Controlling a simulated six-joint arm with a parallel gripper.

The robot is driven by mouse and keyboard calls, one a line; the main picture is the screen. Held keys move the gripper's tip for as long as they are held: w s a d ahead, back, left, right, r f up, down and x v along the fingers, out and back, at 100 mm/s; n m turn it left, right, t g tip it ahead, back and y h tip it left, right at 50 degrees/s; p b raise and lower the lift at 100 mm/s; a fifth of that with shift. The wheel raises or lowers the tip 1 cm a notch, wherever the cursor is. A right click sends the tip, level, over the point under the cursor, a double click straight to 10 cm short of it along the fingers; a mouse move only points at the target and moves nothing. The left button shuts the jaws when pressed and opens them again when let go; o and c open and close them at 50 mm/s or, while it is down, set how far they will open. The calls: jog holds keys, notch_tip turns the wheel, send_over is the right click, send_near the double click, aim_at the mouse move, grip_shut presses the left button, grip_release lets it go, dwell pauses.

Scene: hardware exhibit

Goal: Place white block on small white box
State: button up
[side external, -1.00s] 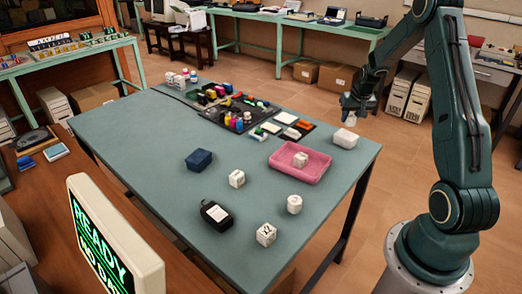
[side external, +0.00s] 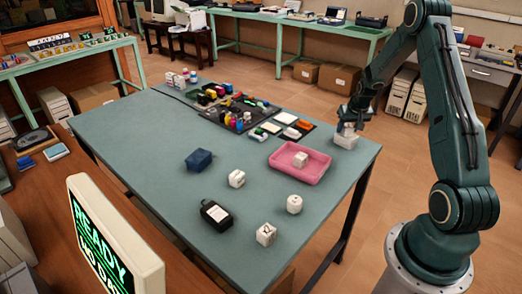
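The small white box (side external: 346,142) stands at the table's right end, beside the pink tray. My gripper (side external: 347,127) is directly above it, pointing down. A small pale piece, seemingly the white block (side external: 348,130), shows between the fingertips, partly hidden by them. It is right over the top of the box; I cannot tell whether the two touch. Another white block (side external: 300,159) lies in the pink tray (side external: 318,172).
Several loose pieces stand on the table (side external: 150,130): a white piece (side external: 237,179), a round white piece (side external: 294,204), a marked white cube (side external: 266,234), a blue block (side external: 199,160) and a black item (side external: 216,215). A dark mat (side external: 215,118) holds small items. The left side is clear.

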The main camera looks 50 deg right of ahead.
jog(key=shift+r, duration=0.15)
jog(key=v, duration=1.2)
dwell(0.4)
dwell(0.5)
jog(key=a+r+n+t+y, duration=0.1)
jog(key=a+r+n, duration=0.1)
jog(key=a+r, duration=0.6)
jog(key=a+r+n, duration=0.2)
jog(key=a+r, duration=0.3)
jog(key=a, duration=0.8)
jog(key=s+a+r+n+t+y, duration=0.1)
jog(key=s+a+n, duration=0.4)
jog(key=s+a, duration=1.1)
jog(key=shift+r+y, duration=0.6)
